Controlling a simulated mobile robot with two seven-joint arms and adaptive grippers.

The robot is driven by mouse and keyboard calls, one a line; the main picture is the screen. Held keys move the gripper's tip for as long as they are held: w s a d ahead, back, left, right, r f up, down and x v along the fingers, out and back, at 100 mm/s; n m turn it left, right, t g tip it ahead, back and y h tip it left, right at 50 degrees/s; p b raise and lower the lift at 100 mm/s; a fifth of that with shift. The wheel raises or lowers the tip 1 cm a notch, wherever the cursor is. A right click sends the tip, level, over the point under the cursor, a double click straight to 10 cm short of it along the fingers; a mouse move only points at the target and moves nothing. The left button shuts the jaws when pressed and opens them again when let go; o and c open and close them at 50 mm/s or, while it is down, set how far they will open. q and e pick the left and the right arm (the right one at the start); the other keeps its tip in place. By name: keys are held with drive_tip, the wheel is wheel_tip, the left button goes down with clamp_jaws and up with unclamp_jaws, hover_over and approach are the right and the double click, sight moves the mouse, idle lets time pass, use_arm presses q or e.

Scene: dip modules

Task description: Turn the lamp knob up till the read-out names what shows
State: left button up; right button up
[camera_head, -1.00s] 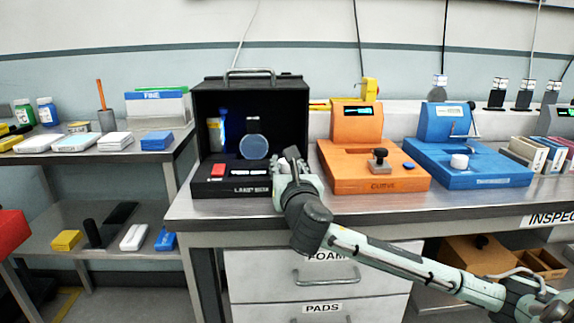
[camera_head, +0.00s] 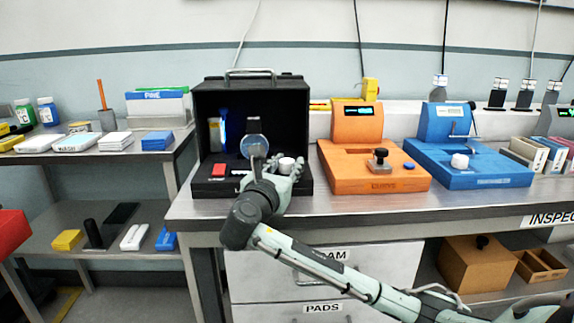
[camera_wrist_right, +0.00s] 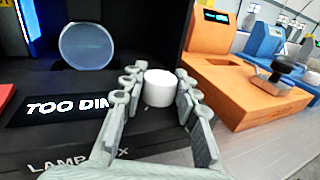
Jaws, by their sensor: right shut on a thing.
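The black lamp box (camera_head: 205,96) stands open at the front on the bench, with a handle on top. A round grey disc (camera_head: 254,146) stands inside it, and a blue glow shows at its left. My right gripper (camera_head: 286,168) is at the front right of the box, its fingers shut on the white lamp knob (camera_wrist_right: 159,88). The knob also shows in the head view (camera_head: 287,164). My left gripper is not in view.
A red button (camera_head: 219,170) sits on the box's front left. An orange device (camera_head: 370,178) marked "CURVE" stands close at the right, with a blue device (camera_head: 470,175) beyond it. A shelf unit (camera_head: 90,156) with boxes stands at the left.

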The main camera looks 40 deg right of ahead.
drive_tip(key=o, duration=1.2)
drive_tip(key=v, duration=1.2)
